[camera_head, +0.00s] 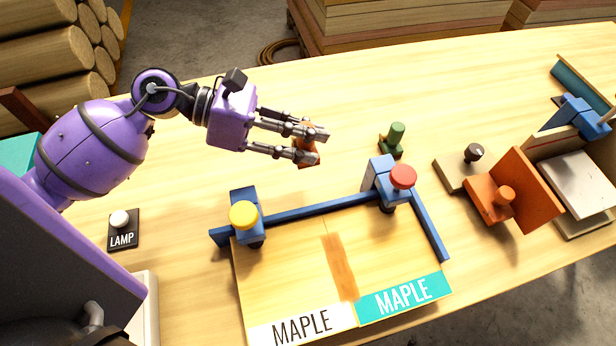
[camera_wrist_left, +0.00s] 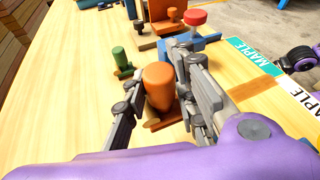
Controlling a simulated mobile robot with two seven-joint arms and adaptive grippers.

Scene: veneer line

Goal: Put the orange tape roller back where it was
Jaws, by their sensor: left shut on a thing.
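My left gripper (camera_head: 308,144) is shut on the orange tape roller (camera_head: 309,156), beyond the blue fence on the bench's far side. In the left wrist view the roller shows as a rounded orange handle (camera_wrist_left: 158,85) above a flat brownish-orange base, upright between the fingers. The fingers hide part of it in the head view. I cannot tell whether its base touches the bench. A green-handled tool (camera_head: 395,140) stands a short way to its right. A purple part of mine (camera_wrist_left: 302,58) shows at the left wrist view's right edge; its jaws are unclear.
A blue fence (camera_head: 320,211) with yellow-knobbed (camera_head: 243,215) and red-knobbed (camera_head: 403,177) clamps frames two maple sheets with a brown strip (camera_head: 340,266) along their seam. An orange angled block (camera_head: 530,190) stands right. A lamp switch (camera_head: 122,230) sits left. Bare bench lies beyond the gripper.

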